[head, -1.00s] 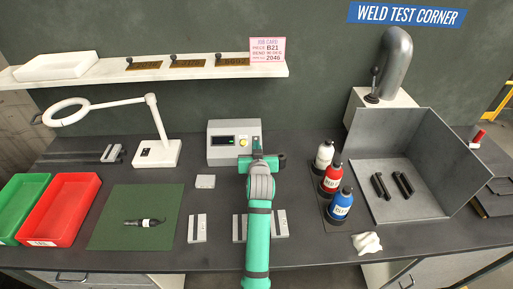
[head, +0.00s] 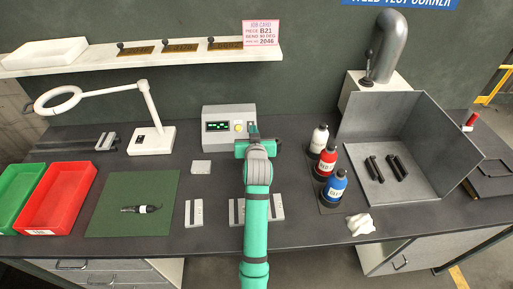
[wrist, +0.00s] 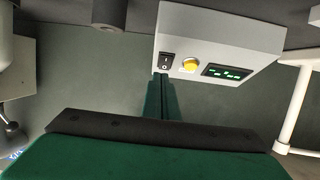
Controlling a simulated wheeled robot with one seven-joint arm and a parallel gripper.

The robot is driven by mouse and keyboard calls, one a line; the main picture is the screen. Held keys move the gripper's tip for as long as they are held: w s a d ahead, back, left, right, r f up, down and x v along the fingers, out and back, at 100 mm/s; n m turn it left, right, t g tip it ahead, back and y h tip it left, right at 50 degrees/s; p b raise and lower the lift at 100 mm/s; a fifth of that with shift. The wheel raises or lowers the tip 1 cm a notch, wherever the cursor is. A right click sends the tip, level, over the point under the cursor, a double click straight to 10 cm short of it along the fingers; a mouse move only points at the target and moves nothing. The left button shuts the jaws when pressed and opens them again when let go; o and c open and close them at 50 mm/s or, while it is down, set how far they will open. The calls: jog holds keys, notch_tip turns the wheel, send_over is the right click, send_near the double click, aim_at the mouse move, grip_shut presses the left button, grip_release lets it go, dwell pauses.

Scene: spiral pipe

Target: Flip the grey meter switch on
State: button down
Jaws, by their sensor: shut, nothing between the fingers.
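The meter (head: 213,113) is a grey box at the back of the bench. It has a dark display with lit green marks and a yellow button (head: 239,128). In the wrist view the meter (wrist: 222,28) appears inverted, with its display (wrist: 226,73) lit. Its switch (wrist: 166,62) is a small black rocker with white marks beside the yellow button. My gripper (wrist: 161,76) is shut and empty, its fingertips right at the switch's edge; I cannot tell whether they touch. In the head view my gripper (head: 252,130) covers the meter's right side and hides the switch.
White, red and blue bottles (head: 327,163) stand right of my arm, beside a grey open-sided box (head: 362,180). A white lamp (head: 150,139) stands to the left. Metal plates (head: 194,212) lie in front. The green mat (head: 120,190) is mostly bare.

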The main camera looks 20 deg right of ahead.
jog(key=f+v, duration=0.2)
jog(key=v, duration=0.8)
jog(key=shift+s+a, duration=0.2)
jog(key=shift+s, duration=0.1)
jog(key=shift+s, duration=0.15)
